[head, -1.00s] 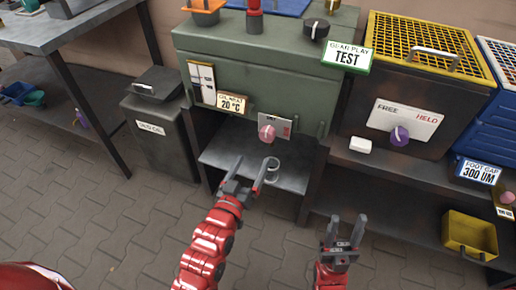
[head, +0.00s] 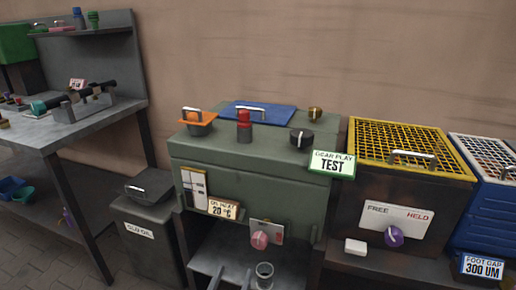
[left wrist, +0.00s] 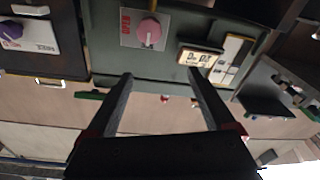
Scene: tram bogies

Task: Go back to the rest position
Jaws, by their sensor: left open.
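My left gripper (head: 231,276) is at the bottom edge of the head view, in front of the green test bench (head: 255,166). Only its finger ends show there. In the left wrist view its two dark fingers (left wrist: 158,78) stand wide apart with nothing between them, and that view is upside down. A small grey metal cup (head: 265,272) stands on the bench's lower shelf, just right of the fingers and apart from them. My right gripper is outside the head view.
The bench carries a pink knob (head: 260,240), a red-topped part (head: 244,126) and an orange tray (head: 197,122). A dark grey bin (head: 146,232) stands left, beside a workbench (head: 75,125). A yellow-grilled box (head: 410,152) stands right.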

